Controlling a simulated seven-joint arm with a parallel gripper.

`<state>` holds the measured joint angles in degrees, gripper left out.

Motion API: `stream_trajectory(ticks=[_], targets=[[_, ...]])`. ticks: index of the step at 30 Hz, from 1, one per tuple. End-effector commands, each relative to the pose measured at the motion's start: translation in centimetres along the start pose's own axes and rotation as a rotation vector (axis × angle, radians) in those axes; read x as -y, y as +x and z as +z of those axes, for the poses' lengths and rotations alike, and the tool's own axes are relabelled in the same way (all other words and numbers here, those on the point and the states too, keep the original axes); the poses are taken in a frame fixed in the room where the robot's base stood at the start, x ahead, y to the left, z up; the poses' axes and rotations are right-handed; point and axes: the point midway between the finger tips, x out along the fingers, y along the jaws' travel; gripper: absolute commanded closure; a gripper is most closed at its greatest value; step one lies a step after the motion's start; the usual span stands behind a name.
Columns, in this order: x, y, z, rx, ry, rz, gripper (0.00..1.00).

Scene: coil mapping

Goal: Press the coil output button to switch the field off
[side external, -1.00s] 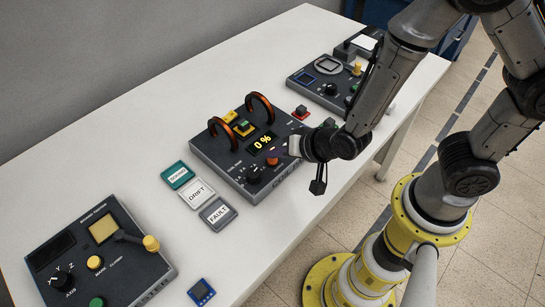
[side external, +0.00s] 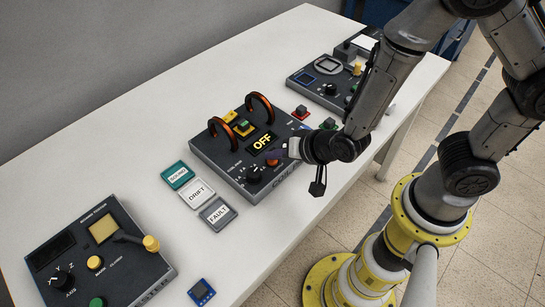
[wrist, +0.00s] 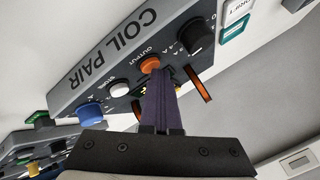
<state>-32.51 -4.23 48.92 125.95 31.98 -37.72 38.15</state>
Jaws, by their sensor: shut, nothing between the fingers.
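The coil pair unit (side external: 215,155) is a dark grey box with two copper-coloured coil hoops, and its display (side external: 262,142) reads OFF. Its orange button, labelled OUTPUT (wrist: 150,64), is on the sloping panel in the wrist view. My gripper (side external: 279,154) is over the unit's right front, beside the display. In the wrist view its shut, empty fingers (wrist: 157,78) end right at the orange button and overlap its edge. I cannot tell whether they touch it.
Cards labelled DRIFT (side external: 198,191) and FAULT (side external: 218,213) lie left of the unit. Another control box (side external: 85,250) stands at the front left, and one (side external: 325,82) at the back right.

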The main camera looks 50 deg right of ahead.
Motion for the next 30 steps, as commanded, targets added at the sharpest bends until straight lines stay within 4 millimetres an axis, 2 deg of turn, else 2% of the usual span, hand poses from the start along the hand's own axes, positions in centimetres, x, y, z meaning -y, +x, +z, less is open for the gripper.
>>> stream_trajectory(ticks=[14,30], targets=[[0.4,-0.6,-0.4,0.000,0.000,0.001,1.00],[2.8,-3.9,-2.9,-0.002,0.000,0.000,1.00]])
